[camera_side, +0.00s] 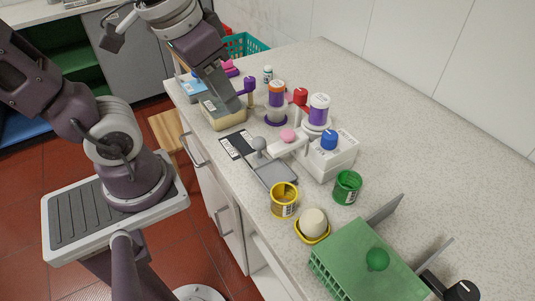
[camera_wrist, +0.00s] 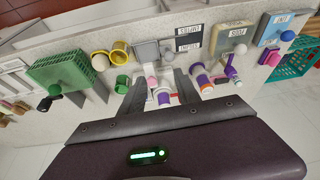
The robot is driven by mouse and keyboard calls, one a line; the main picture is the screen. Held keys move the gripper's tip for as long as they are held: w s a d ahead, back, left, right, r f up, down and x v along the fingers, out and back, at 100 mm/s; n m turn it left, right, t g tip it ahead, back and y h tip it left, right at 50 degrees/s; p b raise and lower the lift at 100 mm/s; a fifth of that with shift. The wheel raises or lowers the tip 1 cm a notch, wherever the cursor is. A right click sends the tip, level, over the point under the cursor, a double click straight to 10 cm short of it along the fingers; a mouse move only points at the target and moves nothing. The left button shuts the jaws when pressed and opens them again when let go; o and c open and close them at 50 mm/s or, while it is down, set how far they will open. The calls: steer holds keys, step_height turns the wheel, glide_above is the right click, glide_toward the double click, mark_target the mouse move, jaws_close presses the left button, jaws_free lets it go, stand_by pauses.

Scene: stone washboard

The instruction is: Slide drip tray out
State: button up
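The drip tray appears to be the flat grey tray (camera_side: 277,174), on the counter in front of a white dispenser unit (camera_side: 331,156). A grey ball knob (camera_side: 259,143) stands at its upper left end in the side view. In the wrist view, the grey tray (camera_wrist: 146,51) is beyond my fingertips, with the knob (camera_wrist: 167,54) at its right. My gripper (camera_wrist: 159,78) is open and empty, its two fingers spread apart. In the side view, my gripper (camera_side: 228,98) hangs above a beige box, up and left of the tray, apart from the knob. Its fingertips are hard to make out there.
A yellow cup (camera_side: 284,201), a yellow bowl with a white ball (camera_side: 312,226) and a green cup (camera_side: 347,187) stand near the tray. A green crate (camera_side: 365,270) is at the front. Purple-and-white jars (camera_side: 318,109) stand behind. The beige box (camera_side: 223,115) is under my gripper.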

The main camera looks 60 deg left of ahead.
mark_target(261, 138)
steer(key=w+a+f+g, duration=0.1)
steer(key=w+f, duration=0.2)
steer(key=f, duration=0.2)
steer(key=w+a+f+n+g+y, duration=0.1)
steer(key=w+f+g, duration=0.1)
steer(key=f, duration=0.4)
steer(key=w+a+f+g, duration=0.1)
steer(key=w+f, duration=0.3)
steer(key=f, duration=0.2)
steer(key=shift+a+f+n+g+y, duration=0.15)
steer(key=shift+f+n+g+y, duration=0.1)
steer(key=shift+n+g+y, duration=0.05)
steer(key=shift+c, duration=0.5)
jaws_close()
steer(key=shift+w+r, duration=0.1)
